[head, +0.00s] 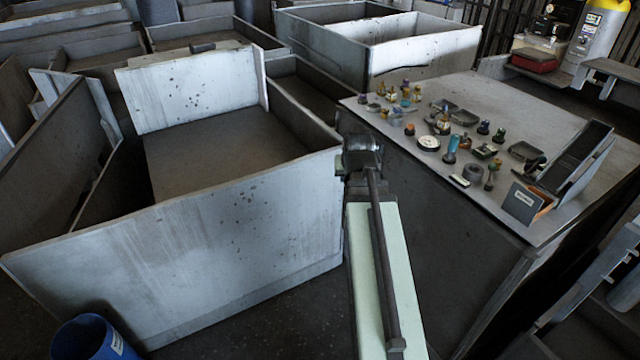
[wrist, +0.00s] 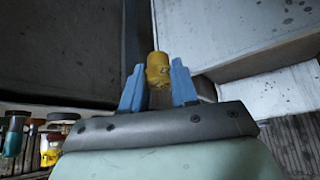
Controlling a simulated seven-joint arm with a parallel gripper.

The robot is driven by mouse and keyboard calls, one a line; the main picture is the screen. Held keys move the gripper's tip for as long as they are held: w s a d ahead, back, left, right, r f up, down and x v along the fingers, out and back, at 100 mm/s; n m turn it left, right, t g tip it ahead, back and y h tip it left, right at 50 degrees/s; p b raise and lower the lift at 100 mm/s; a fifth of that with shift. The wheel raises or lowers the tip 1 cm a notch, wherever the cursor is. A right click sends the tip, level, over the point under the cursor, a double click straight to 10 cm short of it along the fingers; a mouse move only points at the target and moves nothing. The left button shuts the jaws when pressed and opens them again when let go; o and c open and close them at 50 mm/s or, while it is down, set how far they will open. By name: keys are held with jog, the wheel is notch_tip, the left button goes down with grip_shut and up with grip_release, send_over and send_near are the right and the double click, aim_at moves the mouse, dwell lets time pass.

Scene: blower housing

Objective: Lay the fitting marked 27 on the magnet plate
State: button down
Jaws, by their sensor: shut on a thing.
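My gripper (wrist: 158,82) has blue fingers, shut on a yellow cylindrical fitting (wrist: 158,66) that sticks out past the fingertips. A small dark mark shows on its side, too small for me to read as a number. In the head view my gripper (head: 358,158) is in the air between the big grey bin and the work table, and the fitting is hardly visible there. Several small fittings (head: 452,148) stand on the table. I cannot tell for sure which item is the magnet plate; dark shallow trays (head: 465,117) and a white round dial (head: 429,142) lie among the fittings.
The work table (head: 500,100) is bare toward its back. A labelled dark panel (head: 522,203) and a tilted black holder (head: 580,155) stand at its right end. The open grey bin (head: 200,250) has high walls left of my arm. A blue bucket (head: 92,338) stands at lower left.

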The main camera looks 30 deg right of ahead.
jog(key=s+d+r+m+g+h, duration=0.15)
jog(key=s+d, duration=0.25)
jog(key=d, duration=0.4)
jog(key=s+d+r+m, duration=0.2)
jog(key=s+d+r, duration=0.15)
jog(key=d, duration=0.45)
jog(key=s+d+r+m+h, duration=0.1)
jog(key=s+d+r, duration=0.1)
jog(key=s+d, duration=0.5)
jog(key=s+d+r+m, duration=0.1)
jog(key=s+d+r, duration=0.2)
jog(key=s+d, duration=0.3)
jog(key=s+d+r+m+g+h, duration=0.1)
jog(key=s+d+r, duration=0.3)
jog(key=d, duration=0.6)
jog(key=s+d+r+m+g, duration=0.1)
jog(key=s+d+r+m, duration=0.2)
jog(key=s+d, duration=0.4)
jog(key=shift+s+d+r+h, duration=0.15)
jog(key=shift+s+d+h, duration=0.25)
jog(key=shift+s, duration=0.4)
jog(key=s+d+r+m+g+h, duration=0.1)
jog(key=s+d+r+m+g, duration=0.1)
jog(key=d+r, duration=0.4)
jog(key=shift+d+m, duration=0.45)
jog(key=shift+d, duration=0.8)
jog(key=shift+f, duration=0.15)
jog(key=shift+f, duration=2.15)
